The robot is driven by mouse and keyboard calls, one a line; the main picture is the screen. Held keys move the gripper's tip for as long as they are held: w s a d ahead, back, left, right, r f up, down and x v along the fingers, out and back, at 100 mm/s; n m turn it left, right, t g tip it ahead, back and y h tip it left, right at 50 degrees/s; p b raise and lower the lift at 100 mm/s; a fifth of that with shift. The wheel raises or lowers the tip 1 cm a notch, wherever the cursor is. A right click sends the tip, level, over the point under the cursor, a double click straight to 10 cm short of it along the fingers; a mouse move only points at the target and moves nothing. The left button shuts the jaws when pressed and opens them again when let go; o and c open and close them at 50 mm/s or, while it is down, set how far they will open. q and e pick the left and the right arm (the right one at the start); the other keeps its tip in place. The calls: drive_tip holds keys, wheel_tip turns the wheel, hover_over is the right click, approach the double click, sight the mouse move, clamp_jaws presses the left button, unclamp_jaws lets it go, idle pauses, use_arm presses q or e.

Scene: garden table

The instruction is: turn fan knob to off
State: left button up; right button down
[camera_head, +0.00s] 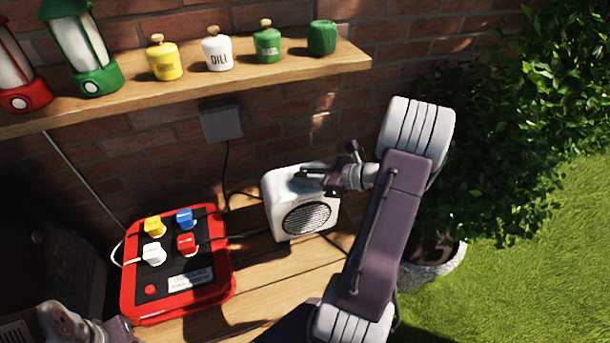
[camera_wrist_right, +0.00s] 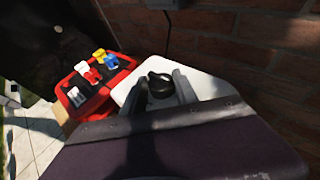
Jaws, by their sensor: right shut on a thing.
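The fan (camera_head: 305,216) is a small white box with a round dark grille on its front, standing on the wooden table. Its knob (camera_wrist_right: 161,86) is black and sits on the white top face in the right wrist view. My right gripper (camera_head: 318,176) is over the fan's top in the head view. In the right wrist view the two fingers of my right gripper (camera_wrist_right: 162,90) stand on either side of the knob and are shut on it. No setting marks can be read. Part of my left arm shows at the lower left, but its fingers do not.
A red panel (camera_head: 225,284) with yellow, blue, white and red knobs lies left of the fan. A wooden shelf (camera_head: 300,62) with lanterns and small jars is above. A brick wall (camera_head: 270,140) is behind, and a planter (camera_head: 440,268) stands at right.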

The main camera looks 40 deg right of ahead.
drive_tip(key=shift+d+r+n+g+y+p, duration=0.1)
drive_tip(key=shift+n+g+y+p, duration=0.2)
drive_tip(key=shift+n+y+p, duration=0.2)
drive_tip(key=shift+d+r+n+g+y+p, duration=0.1)
drive_tip(key=shift+n+g+y+p, duration=0.25)
drive_tip(key=shift+y+p, duration=0.2)
drive_tip(key=shift+w+n+g+y+p, duration=0.15)
drive_tip(key=shift+n+g+y+p, duration=0.4)
drive_tip(key=shift+n+y+p, duration=0.3)
drive_tip(key=shift+d+f+n+g+y+p, duration=0.1)
drive_tip(key=shift+n+g+y+p, duration=0.45)
drive_tip(key=shift+n+g, duration=0.4)
drive_tip(key=n+g, duration=0.1)
drive_tip(key=n+g+y, duration=0.1)
drive_tip(key=n, duration=0.1)
drive_tip(key=shift+w+f+g+y+p, duration=0.1)
drive_tip(key=shift+w+g+y+p, duration=0.15)
drive_tip(key=shift+g+p, duration=0.1)
drive_tip(key=shift+n+g, duration=0.35)
drive_tip(key=shift+g, duration=0.05)
drive_tip(key=shift+d+n+g+y+p, duration=0.1)
drive_tip(key=shift+n+g+y+p, duration=0.3)
drive_tip(key=shift+n+g+p, duration=0.55)
drive_tip(key=shift+w+n+g+p, duration=0.1)
drive_tip(key=shift+n+g+p, duration=0.35)
drive_tip(key=shift+p, duration=0.85)
